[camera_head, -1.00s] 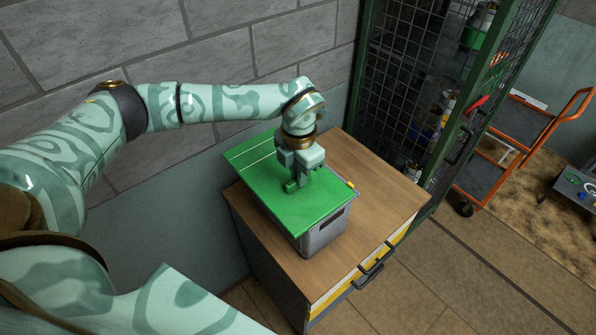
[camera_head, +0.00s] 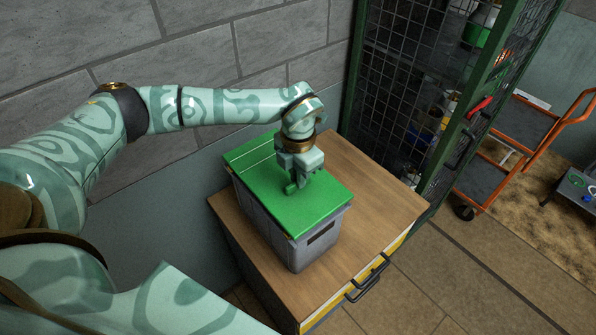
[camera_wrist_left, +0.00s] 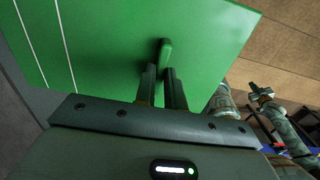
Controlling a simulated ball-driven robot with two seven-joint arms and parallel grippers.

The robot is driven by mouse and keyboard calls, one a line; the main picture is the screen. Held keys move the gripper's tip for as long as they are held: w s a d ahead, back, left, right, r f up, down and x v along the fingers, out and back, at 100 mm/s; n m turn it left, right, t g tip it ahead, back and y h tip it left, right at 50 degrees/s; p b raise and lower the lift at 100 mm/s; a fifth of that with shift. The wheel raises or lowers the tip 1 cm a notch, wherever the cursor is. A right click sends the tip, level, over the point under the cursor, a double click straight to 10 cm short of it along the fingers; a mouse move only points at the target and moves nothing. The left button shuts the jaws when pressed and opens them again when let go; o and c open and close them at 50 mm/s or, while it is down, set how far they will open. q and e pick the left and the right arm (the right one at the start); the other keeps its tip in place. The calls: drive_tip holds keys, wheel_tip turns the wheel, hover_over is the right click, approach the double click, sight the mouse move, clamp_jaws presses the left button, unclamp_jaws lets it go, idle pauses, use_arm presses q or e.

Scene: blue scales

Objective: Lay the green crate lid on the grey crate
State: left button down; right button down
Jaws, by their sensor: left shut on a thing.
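The green crate lid (camera_head: 318,206) is flat, with thin pale lines near its far left end and a small raised handle (camera_wrist_left: 165,55). My left gripper (camera_head: 291,188) is shut on that handle, pointing down from above. In the head view the lid lies over the top of the grey crate (camera_head: 322,242), its outline close to the crate's rim. I cannot tell whether it touches all round. The crate stands on a wooden cabinet top, with its left and front walls showing. In the wrist view the lid hides the crate. What looks like my right gripper (camera_wrist_left: 262,93) shows small at the right.
The wooden cabinet top (camera_head: 380,195) is bare to the right of the crate. A grey block wall (camera_head: 280,40) stands behind. A green mesh cage (camera_head: 410,90) with shelved goods is at the right, and an orange trolley (camera_head: 515,135) stands beyond it.

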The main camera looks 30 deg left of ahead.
use_arm(q)
drive_tip(key=shift+f, duration=0.1)
drive_tip(key=shift+s, duration=0.15)
idle(0.6)
drive_tip(key=shift+f, duration=0.35)
idle(1.1)
drive_tip(key=c, duration=1.4)
unclamp_jaws()
drive_tip(key=shift+r, duration=0.15)
